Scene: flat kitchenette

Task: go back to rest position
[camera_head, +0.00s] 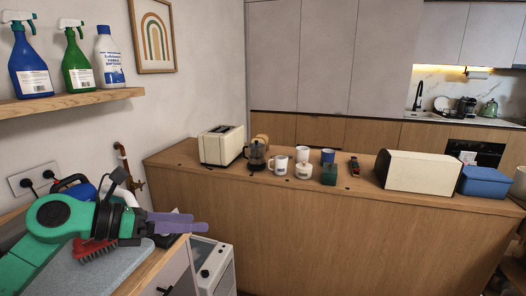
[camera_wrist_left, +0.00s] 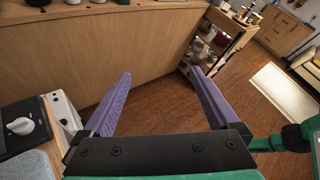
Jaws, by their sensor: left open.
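My left gripper (camera_head: 178,223) comes in from the left of the head view, over the near end of a wooden counter. Its two purple fingers stand apart in the left wrist view (camera_wrist_left: 160,95), with nothing between them but floor and the counter front beyond. It is open and empty. A green arm link of mine shows at the right edge of the left wrist view; I cannot see a right gripper in either view.
A wooden counter (camera_head: 290,228) carries a toaster (camera_head: 222,146), mugs, a bread box (camera_head: 418,171) and a blue container (camera_head: 486,181). A red brush (camera_head: 95,249) lies near my left arm. Spray bottles (camera_head: 77,62) stand on a wall shelf. The left wrist view shows clear floor (camera_wrist_left: 165,110).

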